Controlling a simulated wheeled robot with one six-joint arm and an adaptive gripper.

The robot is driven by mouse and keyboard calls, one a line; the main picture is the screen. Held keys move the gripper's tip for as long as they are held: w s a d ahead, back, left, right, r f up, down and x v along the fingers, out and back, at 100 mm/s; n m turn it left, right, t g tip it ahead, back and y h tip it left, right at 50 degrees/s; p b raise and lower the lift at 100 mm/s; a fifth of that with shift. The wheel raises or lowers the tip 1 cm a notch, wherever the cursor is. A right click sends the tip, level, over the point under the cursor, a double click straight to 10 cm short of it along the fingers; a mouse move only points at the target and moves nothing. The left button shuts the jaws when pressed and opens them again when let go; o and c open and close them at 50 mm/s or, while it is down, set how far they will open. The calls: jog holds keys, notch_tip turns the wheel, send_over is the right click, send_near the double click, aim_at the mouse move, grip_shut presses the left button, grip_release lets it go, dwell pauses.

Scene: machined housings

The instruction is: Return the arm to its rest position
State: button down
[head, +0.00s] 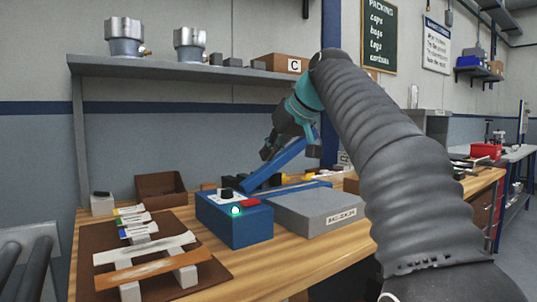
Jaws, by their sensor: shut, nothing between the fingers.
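My arm (395,150), in a dark ribbed sleeve, rises from the lower right of the head view and bends over at the top. Its teal wrist (302,103) hangs above the back of the wooden bench (300,262). My gripper (267,152) is dark, points down and to the left, and is shut and empty. It is in the air in front of the wall, apart from the bench top. A slanted blue bar (275,165) shows just below and beside it; I cannot tell the gap between them.
A blue box (235,222) with a lit green button and a grey case (320,212) stand below the gripper. A brown mat (160,285) with strips on blocks lies at left. A shelf (180,68) bears metal housings (124,38) and a carton marked C (280,63).

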jog(key=s+d+f+m+g+h, duration=0.1)
jog(key=s+d+f+m+h, duration=0.3)
jog(key=s+f, duration=1.3)
jog(key=s+d+f+m+h, duration=0.2)
jog(key=s+d+f, duration=0.4)
jog(key=s+f, duration=1.1)
jog(key=w+a+r+n+t+y, duration=0.15)
jog(key=w+a+r, duration=0.25)
jog(key=w+r, duration=0.7)
jog(key=w+a+r+n+y, duration=0.2)
jog(key=w+a+r+n, duration=0.15)
jog(key=w+r, duration=0.8)
jog(key=w+a+r+n+y, duration=0.15)
jog(key=w+a+r, duration=0.25)
jog(key=w+r, duration=0.65)
jog(key=b+x, duration=0.1)
jog(key=x, duration=0.8)
jog(key=shift+w+a+r+b, duration=0.2)
jog(key=shift+w+a+b, duration=0.1)
jog(key=shift+b, duration=0.1)
notch_tip(320, 180, down, 3)
jog(key=shift+f+b, duration=0.1)
jog(key=shift+b, duration=0.55)
jog(key=shift+f, duration=0.4)
jog(key=shift+w, duration=0.1)
